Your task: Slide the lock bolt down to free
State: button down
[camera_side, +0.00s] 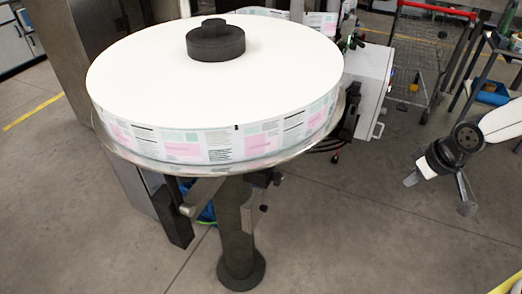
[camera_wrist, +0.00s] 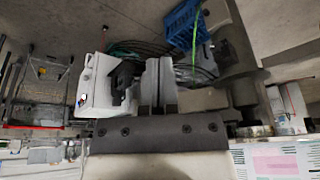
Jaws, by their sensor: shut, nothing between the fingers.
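The label reel (camera_side: 215,75), a large white disc with printed edge, lies on a clear round plate (camera_side: 190,166) on a dark post (camera_side: 235,215). A small dark fitting (camera_side: 264,180) sits under the plate near the post. I cannot tell whether it holds the lock bolt, and I cannot make the bolt out for certain in either view. My gripper (camera_wrist: 159,65) is shut and empty in the wrist view, its grey fingers together. In the side view my arm's end is at the right, well apart from the reel. The reel's printed edge shows at the wrist view's lower right (camera_wrist: 275,162).
A white machine box (camera_side: 368,85) with black parts and cables stands behind the reel's right side; it also shows in the wrist view (camera_wrist: 100,85). A wire cart (camera_side: 420,50) and blue bins stand farther back. Open floor (camera_side: 350,220) lies between my arm and the post.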

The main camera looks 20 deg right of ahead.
jog(key=w+a+n+t+y, duration=0.2)
jog(key=w+a+t, duration=0.1)
jog(key=w+a, duration=0.4)
jog(key=n+t+y, duration=0.3)
jog(key=n+y, duration=0.2)
jog(key=y, duration=0.4)
send_near(181, 199)
jog(key=s+d, duration=0.3)
jog(key=shift+a+r, duration=0.1)
jog(key=shift+r, duration=0.25)
jog(key=shift+w+a, duration=0.1)
jog(key=shift+x, duration=4.9)
jog(key=shift+w+r, duration=0.1)
